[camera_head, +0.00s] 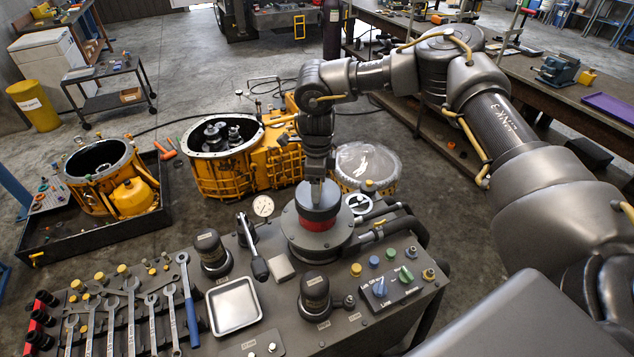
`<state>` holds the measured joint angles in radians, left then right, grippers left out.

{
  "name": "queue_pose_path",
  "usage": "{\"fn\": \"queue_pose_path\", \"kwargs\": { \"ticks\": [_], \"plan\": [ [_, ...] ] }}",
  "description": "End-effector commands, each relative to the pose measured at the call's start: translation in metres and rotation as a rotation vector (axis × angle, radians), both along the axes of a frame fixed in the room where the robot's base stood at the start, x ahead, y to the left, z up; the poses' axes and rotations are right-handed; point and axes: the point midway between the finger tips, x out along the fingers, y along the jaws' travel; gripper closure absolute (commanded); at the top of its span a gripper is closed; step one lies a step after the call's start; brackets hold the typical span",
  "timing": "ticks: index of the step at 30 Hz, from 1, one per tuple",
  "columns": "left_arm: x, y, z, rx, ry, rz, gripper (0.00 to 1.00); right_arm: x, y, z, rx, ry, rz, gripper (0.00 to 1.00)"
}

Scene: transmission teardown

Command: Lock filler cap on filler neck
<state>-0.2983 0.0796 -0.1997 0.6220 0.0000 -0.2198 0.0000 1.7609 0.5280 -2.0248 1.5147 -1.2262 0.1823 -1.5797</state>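A round dark cap with a red band (317,207), which looks like the filler cap, sits on top of a wide grey round housing (304,238) on the dark bench. The housing's upper part looks like the filler neck, but the cap covers its opening. My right arm comes in from the right and bends down, and my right gripper (317,186) points straight down at the top of the cap. Its fingers are small and dark here, so I cannot tell whether they are closed on the cap. My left gripper is not in view.
The bench holds a dial gauge (263,206), a metal tray (234,305), a blue-handled wrench (187,298), a black knob-topped cylinder (315,294) and a control box (388,288). Yellow transmission housings (218,176) stand on the floor behind.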

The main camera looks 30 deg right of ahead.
Motion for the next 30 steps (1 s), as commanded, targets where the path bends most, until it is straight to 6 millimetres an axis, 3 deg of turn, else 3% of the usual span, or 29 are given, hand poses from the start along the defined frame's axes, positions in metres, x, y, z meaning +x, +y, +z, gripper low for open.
{"fn": "queue_pose_path", "kwargs": {
  "ticks": [30],
  "plan": [
    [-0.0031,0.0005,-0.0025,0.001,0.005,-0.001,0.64,-0.0007,0.0020,-0.0043,0.003,-0.002,0.000,0.89]
  ]
}}
